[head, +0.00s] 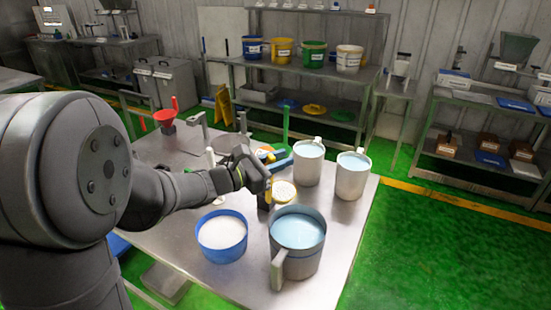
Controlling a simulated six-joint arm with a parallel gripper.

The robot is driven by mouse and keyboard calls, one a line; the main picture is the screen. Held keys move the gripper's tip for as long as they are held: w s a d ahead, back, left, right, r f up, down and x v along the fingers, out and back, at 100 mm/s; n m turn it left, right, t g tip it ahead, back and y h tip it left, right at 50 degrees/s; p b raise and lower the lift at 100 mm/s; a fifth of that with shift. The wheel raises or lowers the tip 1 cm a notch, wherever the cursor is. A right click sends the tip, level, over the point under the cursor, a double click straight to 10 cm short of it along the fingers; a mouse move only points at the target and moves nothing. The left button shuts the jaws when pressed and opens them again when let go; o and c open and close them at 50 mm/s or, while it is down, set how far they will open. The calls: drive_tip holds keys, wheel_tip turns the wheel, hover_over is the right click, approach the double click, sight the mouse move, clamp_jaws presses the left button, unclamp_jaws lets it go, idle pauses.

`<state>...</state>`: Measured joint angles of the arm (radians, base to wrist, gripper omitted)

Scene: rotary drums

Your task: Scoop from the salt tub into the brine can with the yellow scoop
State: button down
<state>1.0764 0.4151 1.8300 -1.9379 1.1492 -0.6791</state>
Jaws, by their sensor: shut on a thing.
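The salt tub (222,252) appears to be the blue round tub filled with white material at the front of the steel table. The brine can (302,262) appears to be the grey can to its right, with pale blue liquid inside and a handle towards the front left. My gripper (265,200) is beyond and between these two containers, shut on the yellow scoop (271,188). Only a small yellow part of the scoop shows at the jaws; its bowl and contents cannot be made out.
Two pale jugs (308,165) (352,177) stand behind the brine can. A round cream-topped item (284,191) is close to my gripper. The table's front right corner is fairly clear.

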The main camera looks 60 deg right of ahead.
drive_tip(key=shift+s+a+f+m, duration=3.5)
drive_tip(key=shift+s+f+m, duration=0.95)
drive_tip(key=shift+s+m, duration=2.15)
drive_tip(key=w+d+r+n, duration=0.4)
drive_tip(key=w+n, duration=0.3)
drive_tip(key=w+d+r+n, duration=0.3)
drive_tip(key=w+r+n, duration=0.1)
drive_tip(key=w+n, duration=0.3)
drive_tip(key=shift+w+d+r+n, duration=0.3)
drive_tip(key=shift+w+d+n, duration=0.1)
drive_tip(key=shift+w, duration=0.1)
